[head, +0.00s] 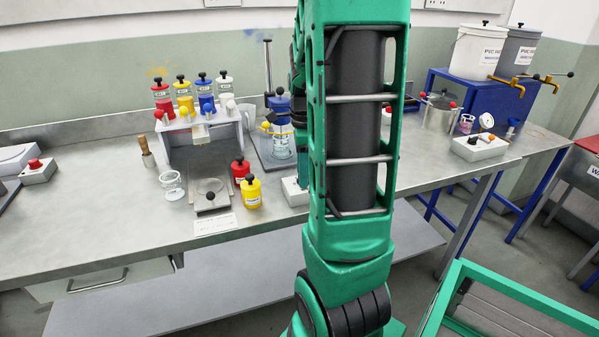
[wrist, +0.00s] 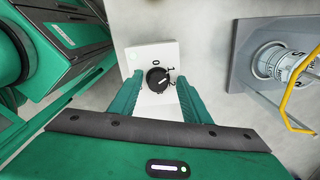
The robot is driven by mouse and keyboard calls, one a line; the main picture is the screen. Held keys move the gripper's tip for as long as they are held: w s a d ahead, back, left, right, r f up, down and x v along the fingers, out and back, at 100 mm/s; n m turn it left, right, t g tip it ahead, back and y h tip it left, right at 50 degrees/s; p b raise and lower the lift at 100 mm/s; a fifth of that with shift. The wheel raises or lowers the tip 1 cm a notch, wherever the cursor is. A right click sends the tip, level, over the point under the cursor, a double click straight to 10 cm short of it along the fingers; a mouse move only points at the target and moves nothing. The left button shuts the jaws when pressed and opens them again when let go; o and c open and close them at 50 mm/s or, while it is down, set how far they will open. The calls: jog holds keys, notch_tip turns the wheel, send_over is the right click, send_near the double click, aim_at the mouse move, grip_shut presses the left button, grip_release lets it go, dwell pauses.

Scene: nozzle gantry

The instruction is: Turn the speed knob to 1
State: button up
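The speed knob (wrist: 158,79) is a round black dial on a white box (wrist: 152,54) marked 0, 1 and 2. A pale pointer line on it slants up and right, toward the side with 1 and 2; I cannot tell exactly which mark it meets. My gripper (wrist: 159,84) is open, with one green finger on each side of the knob. Whether the fingers touch it is not clear. In the head view the white box (head: 294,191) shows at the bench's front edge, partly hidden by my arm, and the knob is hidden.
In the wrist view a grey stand (wrist: 252,58) with a marked glass vessel (wrist: 275,62) and a yellow bar lies right of the box. In the head view, red (head: 240,170) and yellow (head: 252,193) small bottles and a scale (head: 211,196) stand left of it.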

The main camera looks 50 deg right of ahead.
notch_tip(320, 180, up, 11)
jog(key=shift+f, duration=0.15)
dwell(0.5)
dwell(0.4)
jog(key=s+a+f+n, duration=0.3)
jog(key=s+a+n, duration=0.4)
jog(key=n, duration=0.3)
jog(key=s+a+f+n, duration=0.3)
jog(key=s+a+n, duration=0.3)
jog(key=a+n, duration=0.3)
jog(key=shift+s+a+f+n, duration=0.3)
jog(key=shift+s+f+n, duration=0.05)
jog(key=shift+n, duration=0.55)
